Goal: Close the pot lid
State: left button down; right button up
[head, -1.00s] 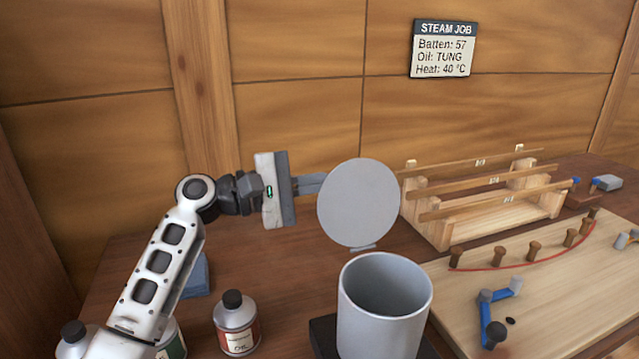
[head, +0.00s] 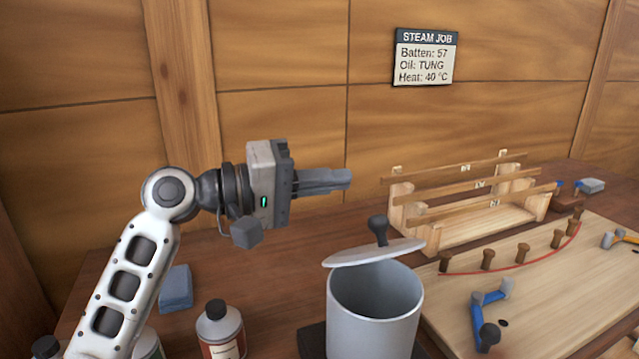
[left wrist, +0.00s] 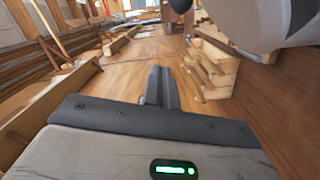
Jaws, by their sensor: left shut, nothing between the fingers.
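The grey pot (head: 374,310) stands on a dark base on the bench. Its round grey lid (head: 372,252) has a dark knob (head: 378,228) on top. The lid is tilted over the far part of the mouth, and the near part of the mouth is open, with the inside showing. My left gripper (head: 348,178) is shut and empty, above and to the left of the lid, apart from it. Its shut fingers also show in the left wrist view (left wrist: 162,84). My right gripper is not in view.
Small bottles (head: 220,330) and a blue-grey block (head: 175,288) are left of the pot. A wooden rack with battens (head: 470,226) stands behind right. A pegged board with a blue tool (head: 480,310) lies to the right. A sign (head: 425,57) hangs on the wall.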

aim_at(367, 262)
pick_arm(q)
jog(key=s+m+b, duration=0.1)
jog(key=s+m, duration=0.1)
jog(key=s+d+f+m+b, duration=0.1)
jog(key=s+m, duration=0.2)
jog(key=s+d+f+m+b, duration=0.1)
jog(key=s+m, duration=0.1)
jog(key=m, duration=0.1)
jog(key=shift+s+d+f+t, duration=0.2)
jog(key=shift+s+f+t, duration=0.05)
jog(key=shift+t, duration=0.05)
jog(key=shift+s+d+f+m+y+b, duration=0.15)
jog(key=shift+s+f+m+b, duration=0.25)
jog(key=shift+m, duration=0.15)
jog(key=shift+s+d+f+m+y+b, duration=0.15)
jog(key=shift+s+f+m+b, duration=0.1)
jog(key=shift+s+f+m, duration=0.25)
jog(key=shift+s+d+f+m+b, duration=0.1)
jog(key=shift+s+f+m+b, duration=0.25)
jog(key=shift+m, duration=0.4)
jog(key=shift+s+f+m, duration=0.15)
jog(key=shift+f+m, duration=0.1)
jog(key=shift+m, duration=0.05)
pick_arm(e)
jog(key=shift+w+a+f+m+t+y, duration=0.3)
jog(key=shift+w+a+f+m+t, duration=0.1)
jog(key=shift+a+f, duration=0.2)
